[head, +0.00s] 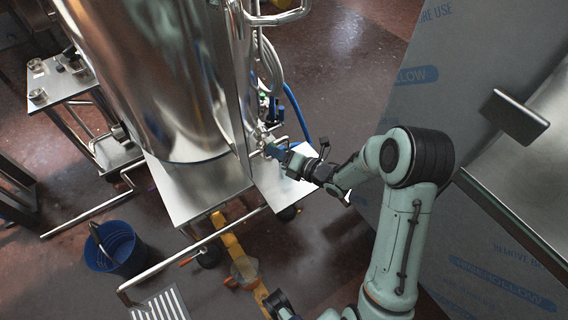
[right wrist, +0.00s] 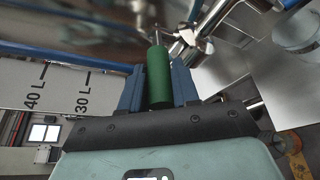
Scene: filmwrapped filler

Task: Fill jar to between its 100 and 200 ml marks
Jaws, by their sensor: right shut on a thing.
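My right gripper (head: 279,152) is at the lower right side of a large shiny steel tank (head: 165,75), by its fittings. In the right wrist view its two blue fingers (right wrist: 157,78) are shut on a green cylindrical handle (right wrist: 158,75), which joins a thin metal stem by the tank's pipework. A dark part at the bottom edge of the head view looks like my left gripper (head: 279,304); its fingers are not clear. I cannot make out a jar with 100 and 200 ml marks; a round pale thing (right wrist: 296,32) at the right wrist view's upper right is unclear.
A steel shelf (head: 275,185) sits below the fittings. Small glass vessels (head: 38,96) stand on a side table (head: 62,84) at left. A blue bucket (head: 116,248) and a drain grate (head: 160,306) are on the floor. A film-wrapped panel (head: 430,110) stands at right.

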